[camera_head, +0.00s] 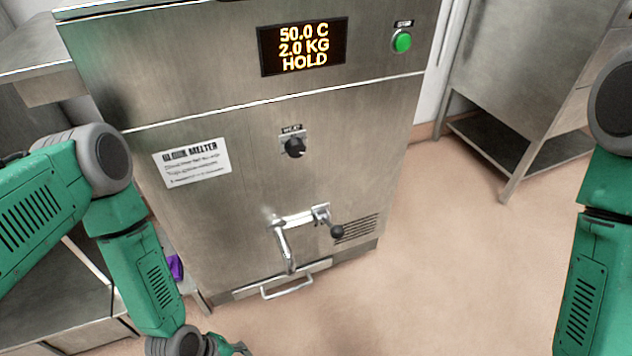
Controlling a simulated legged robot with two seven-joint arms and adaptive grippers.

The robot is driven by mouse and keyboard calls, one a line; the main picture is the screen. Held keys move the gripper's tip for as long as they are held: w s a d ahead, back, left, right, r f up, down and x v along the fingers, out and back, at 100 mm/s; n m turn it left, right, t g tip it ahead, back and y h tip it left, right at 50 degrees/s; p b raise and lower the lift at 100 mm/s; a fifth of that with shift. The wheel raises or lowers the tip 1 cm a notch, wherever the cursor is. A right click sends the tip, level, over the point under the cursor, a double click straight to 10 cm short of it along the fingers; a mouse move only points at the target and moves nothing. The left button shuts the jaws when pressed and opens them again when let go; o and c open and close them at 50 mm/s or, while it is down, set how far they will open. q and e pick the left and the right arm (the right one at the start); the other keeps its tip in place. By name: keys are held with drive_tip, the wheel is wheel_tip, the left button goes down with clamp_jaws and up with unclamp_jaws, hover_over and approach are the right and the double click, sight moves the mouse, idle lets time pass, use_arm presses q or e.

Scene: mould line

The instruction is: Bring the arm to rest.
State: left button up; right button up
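My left arm (150,275) comes in from the left, bends at a grey elbow joint and hangs down to the bottom edge. Its wrist part shows there, left of the melter's pull handle. The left gripper's fingers are below the picture. My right arm (590,270) hangs down along the right edge. Its wrist and gripper are out of view. Neither arm visibly touches the steel melter (230,100) in front of me. What the grippers hold, if anything, is hidden.
The melter's display (303,47) reads 50.0 C, 2.0 KG, HOLD. It has a green button (402,41), heat knob (295,147), spout (284,246) with lever, and low pull handle (287,287). Steel tables stand left and right (500,75). The floor (460,260) on the right is clear.

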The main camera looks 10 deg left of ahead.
use_arm(q)
drive_tip(key=s+a+r+m+g+y+p, duration=0.1)
drive_tip(key=s+a+r+m+y, duration=0.15)
drive_tip(key=r+m, duration=0.45)
drive_tip(key=s+a+r+m+y, duration=0.2)
drive_tip(key=s+a+r+m, duration=0.15)
drive_tip(key=r+m, duration=0.4)
wheel_tip(320, 180, up, 18)
drive_tip(key=n+p, duration=0.2)
drive_tip(key=p, duration=1.5)
drive_tip(key=shift+w+a+h, duration=0.1)
drive_tip(key=shift+h, duration=0.15)
